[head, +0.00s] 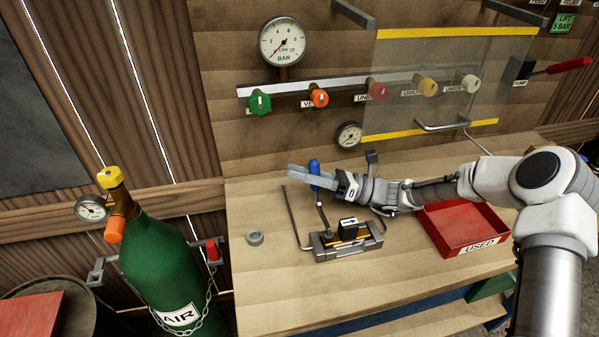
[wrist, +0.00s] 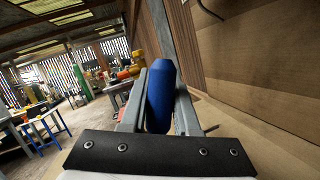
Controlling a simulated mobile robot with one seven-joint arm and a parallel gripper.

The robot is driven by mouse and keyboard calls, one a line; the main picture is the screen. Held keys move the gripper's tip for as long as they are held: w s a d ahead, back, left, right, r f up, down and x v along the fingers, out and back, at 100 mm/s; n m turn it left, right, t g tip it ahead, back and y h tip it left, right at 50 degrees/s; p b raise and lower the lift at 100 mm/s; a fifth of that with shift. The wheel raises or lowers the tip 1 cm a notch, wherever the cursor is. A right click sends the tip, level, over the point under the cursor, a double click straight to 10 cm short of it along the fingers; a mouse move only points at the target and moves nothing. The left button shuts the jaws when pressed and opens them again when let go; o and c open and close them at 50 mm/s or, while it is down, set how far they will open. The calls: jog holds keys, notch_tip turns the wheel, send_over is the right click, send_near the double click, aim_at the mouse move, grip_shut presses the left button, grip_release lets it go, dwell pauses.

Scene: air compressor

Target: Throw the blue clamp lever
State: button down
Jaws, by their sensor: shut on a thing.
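The blue clamp lever (head: 315,172) stands up from a metal clamp fixture (head: 346,244) on the bench, its shaft leaning slightly. My gripper (head: 308,178) reaches in from the right at the height of the blue handle. In the wrist view the blue handle (wrist: 160,95) sits between the two grey fingers of my gripper (wrist: 160,105), which are shut on it. In the head view one finger passes in front of the handle and hides part of it. A dark block with a white arrow label (head: 348,229) sits on the fixture.
A red tray marked USED (head: 465,228) lies right of the fixture, below my arm. A clear panel (head: 445,80) with a handle covers part of the valve row behind. A green cylinder (head: 160,260) stands left of the bench.

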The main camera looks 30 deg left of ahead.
jog(key=shift+s+d+r+n, duration=0.1)
jog(key=shift+s+d+n, duration=0.1)
jog(key=shift+n, duration=0.2)
jog(key=c, duration=0.7)
grip_release()
jog(key=shift+o, duration=0.2)
jog(key=d+r, duration=0.3)
jog(key=w+d+r+p, duration=0.1)
jog(key=d+r, duration=0.3)
jog(key=w+d+r+p, duration=0.1)
jog(key=d+r, duration=0.3)
jog(key=shift+w+d, duration=0.15)
jog(key=shift+d, duration=0.1)
